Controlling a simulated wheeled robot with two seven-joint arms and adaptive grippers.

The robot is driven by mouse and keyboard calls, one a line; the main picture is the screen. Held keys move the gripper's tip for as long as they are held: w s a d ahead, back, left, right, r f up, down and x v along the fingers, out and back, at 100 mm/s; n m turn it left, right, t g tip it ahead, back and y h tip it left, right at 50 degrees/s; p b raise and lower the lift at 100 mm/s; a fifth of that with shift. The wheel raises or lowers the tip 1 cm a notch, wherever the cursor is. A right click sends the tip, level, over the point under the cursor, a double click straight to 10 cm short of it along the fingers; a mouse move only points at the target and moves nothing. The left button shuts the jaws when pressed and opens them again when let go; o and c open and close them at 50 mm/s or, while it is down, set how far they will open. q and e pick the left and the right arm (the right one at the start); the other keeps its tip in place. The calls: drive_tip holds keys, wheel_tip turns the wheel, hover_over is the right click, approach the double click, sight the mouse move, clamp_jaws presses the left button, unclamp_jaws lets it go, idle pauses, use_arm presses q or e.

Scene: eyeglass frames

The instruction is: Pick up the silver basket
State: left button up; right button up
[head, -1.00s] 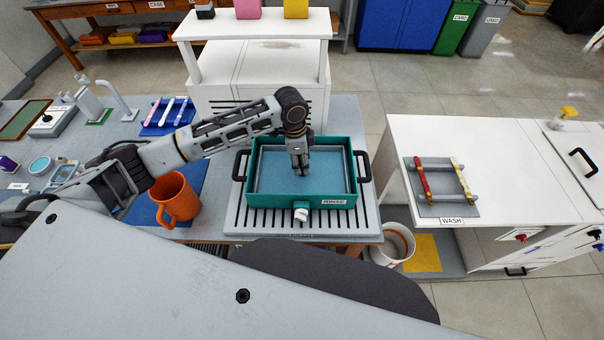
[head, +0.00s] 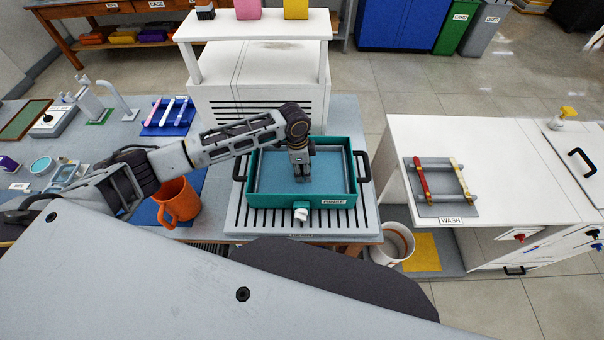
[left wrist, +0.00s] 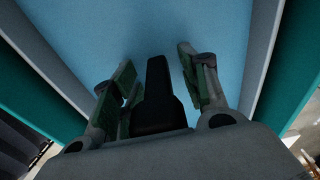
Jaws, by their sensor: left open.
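A silver-grey rectangular rim (head: 349,171), which looks like the silver basket, sits inside the teal tub (head: 278,204) labelled RINSE. Its light blue floor fills the middle. Its grey wall also shows in the left wrist view (left wrist: 55,50), inside the teal wall. My left gripper (head: 301,178) points down inside the tub, over the blue area. In the left wrist view its two fingers (left wrist: 157,58) stand apart, with a dark tapered shape between them that I cannot identify. How far the fingertips are from the floor is unclear. My right gripper is not in view.
A white counter with a WASH rack (head: 440,190) stands to the right. White shelving (head: 262,75) rises behind.

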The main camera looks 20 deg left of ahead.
use_arm(q)
clamp_jaws()
drive_tip(key=shift+r, duration=0.15)
wheel_tip(320, 180, up, 18)
drive_tip(key=shift+b, duration=0.4)
idle(0.7)
idle(0.3)
